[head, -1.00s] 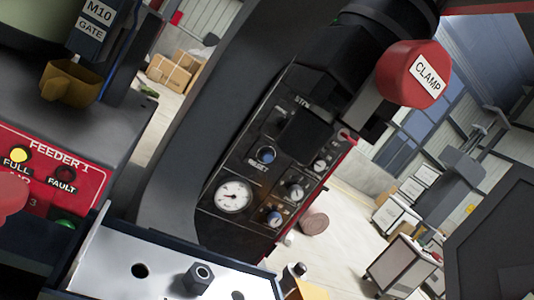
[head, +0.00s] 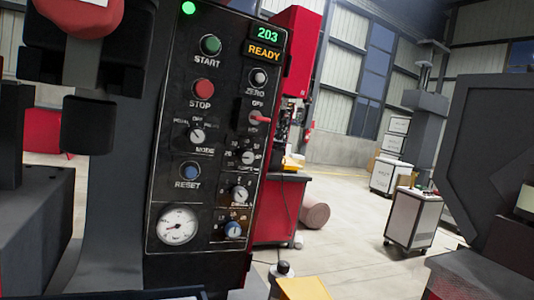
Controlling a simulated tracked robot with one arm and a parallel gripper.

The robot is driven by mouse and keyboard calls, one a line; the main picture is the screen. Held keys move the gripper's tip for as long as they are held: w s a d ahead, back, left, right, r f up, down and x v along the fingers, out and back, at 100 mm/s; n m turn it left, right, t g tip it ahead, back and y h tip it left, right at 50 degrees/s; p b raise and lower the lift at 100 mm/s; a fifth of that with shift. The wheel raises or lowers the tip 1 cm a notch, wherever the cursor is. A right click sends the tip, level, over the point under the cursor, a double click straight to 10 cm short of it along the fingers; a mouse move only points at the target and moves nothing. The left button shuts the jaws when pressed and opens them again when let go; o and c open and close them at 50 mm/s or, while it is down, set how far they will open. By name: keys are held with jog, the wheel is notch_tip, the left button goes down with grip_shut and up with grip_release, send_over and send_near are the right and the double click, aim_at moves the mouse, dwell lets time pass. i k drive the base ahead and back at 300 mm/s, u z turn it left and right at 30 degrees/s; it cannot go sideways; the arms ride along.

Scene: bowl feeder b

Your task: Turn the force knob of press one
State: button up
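The black press panel (head: 214,120) stands upright left of centre, seen at an angle. Three small dial knobs run down its right side: an upper one (head: 247,157), a middle one (head: 240,193) and a blue-faced one (head: 233,229) at the bottom. Their captions are too small to read surely, so I cannot tell which is the force knob. A round white gauge (head: 177,224) sits left of the blue-faced knob. The display (head: 265,45) reads 203 and READY. My gripper's fingers do not show in the head view.
A red-topped black press part (head: 88,100) stands left of the panel. A large dark machine (head: 490,170) borders the right. Behind are a red cabinet (head: 279,207), a white trolley (head: 413,217) and a brown drum (head: 315,214). Open floor shows between the panel and the dark machine.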

aim_at(245, 156)
jog(key=z, duration=0.05)
jog(key=i, duration=1.25)
